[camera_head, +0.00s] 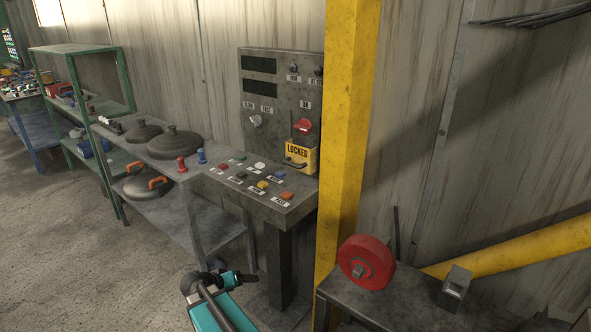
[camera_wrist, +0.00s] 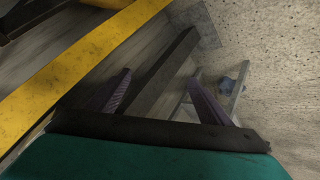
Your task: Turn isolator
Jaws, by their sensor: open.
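The isolator is likely the red rotary handle (camera_head: 303,126) on the upright face of the grey control panel (camera_head: 254,88) in the head view. In the head view my teal and black arm end shows low, in front of the panel's post, well below and apart from the handle. The handle does not show in the wrist view.
Several coloured buttons (camera_head: 262,184) cover the sloping desk. A yellow pillar (camera_head: 345,140) stands close right of the panel. A red wheel (camera_head: 366,262) sits on a dark bench at lower right. A grey shelf (camera_head: 190,205) with lidded pots stands left. Floor at lower left is clear.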

